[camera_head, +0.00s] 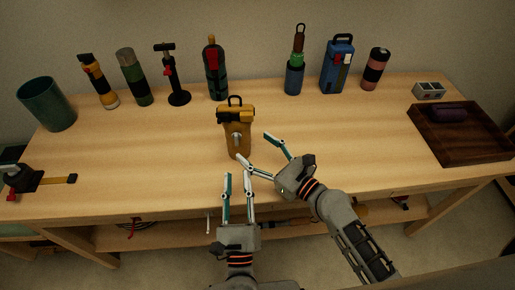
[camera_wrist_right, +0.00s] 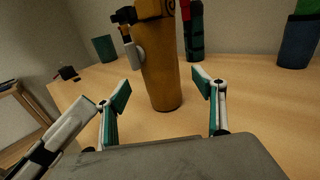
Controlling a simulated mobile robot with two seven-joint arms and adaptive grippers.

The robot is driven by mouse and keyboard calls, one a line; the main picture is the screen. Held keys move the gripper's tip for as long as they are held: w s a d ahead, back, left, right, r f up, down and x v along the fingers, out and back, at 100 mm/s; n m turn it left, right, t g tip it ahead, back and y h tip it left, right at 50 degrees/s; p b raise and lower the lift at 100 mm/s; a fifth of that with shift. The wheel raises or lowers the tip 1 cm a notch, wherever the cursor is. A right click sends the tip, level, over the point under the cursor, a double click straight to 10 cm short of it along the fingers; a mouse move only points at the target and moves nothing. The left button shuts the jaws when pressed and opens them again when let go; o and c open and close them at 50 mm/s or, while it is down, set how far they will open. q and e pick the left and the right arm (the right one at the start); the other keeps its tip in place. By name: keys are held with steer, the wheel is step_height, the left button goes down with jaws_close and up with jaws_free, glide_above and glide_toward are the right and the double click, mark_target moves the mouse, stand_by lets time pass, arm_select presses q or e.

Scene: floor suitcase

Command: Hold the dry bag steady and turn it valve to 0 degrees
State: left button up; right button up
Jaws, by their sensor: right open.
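The dry bag (camera_head: 238,143) is an upright yellow-orange cylinder with a black top and handle, standing near the middle of the table. It also shows in the right wrist view (camera_wrist_right: 163,75). A pale grey valve (camera_wrist_right: 136,55) sits on its side; its exact angle is hard to read. My right gripper (camera_head: 254,147) is open and empty, its fingers spread just right of and in front of the bag. In the right wrist view the bag stands beyond and between the fingertips. My left gripper (camera_head: 238,175) is open and empty, in front of the bag and apart from it.
Several bottles and tools, including a black pump (camera_head: 174,80) and a blue container (camera_head: 337,68), line the back. A green cup (camera_head: 45,105) stands at left. A dark wooden tray (camera_head: 440,145) holds a purple roll at right. Table around the bag is clear.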

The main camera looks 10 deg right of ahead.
mark_target(239, 135)
steer(key=shift+x, duration=3.95)
arm_select(q)
steer(key=shift+c, duration=0.5)
arm_select(e)
steer(key=c, duration=1.5)
steer(key=shift+o, duration=0.2)
